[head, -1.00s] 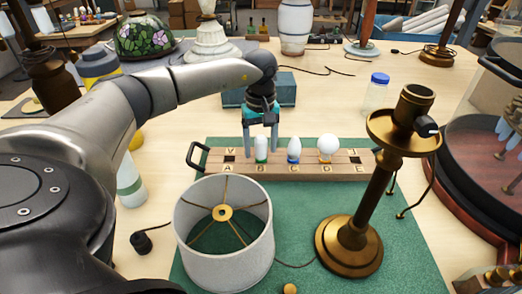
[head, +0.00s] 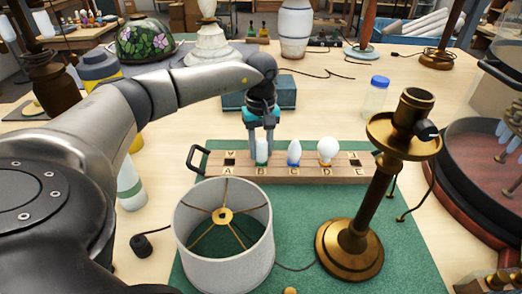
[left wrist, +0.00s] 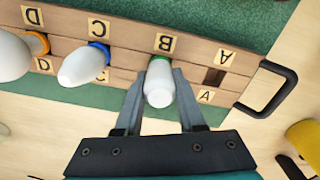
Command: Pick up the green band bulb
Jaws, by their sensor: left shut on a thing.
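The green band bulb (head: 262,151) is white and stands upright in slot B of the wooden rack (head: 210,172). It also shows in the left wrist view (left wrist: 159,86), with its green band at the rack's surface. My left gripper (head: 261,157) comes down from above with one finger on each side of the bulb and is shut on it. In the left wrist view, the two fingers (left wrist: 159,95) flank the glass. My right gripper is not in view.
A blue-banded bulb (head: 294,152) and a round orange-banded bulb (head: 326,150) stand in slots to the right. Slot A is empty. A lampshade (head: 222,240) and a brass lamp base (head: 350,245) stand in front on the green mat. A teal box (head: 287,93) lies behind.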

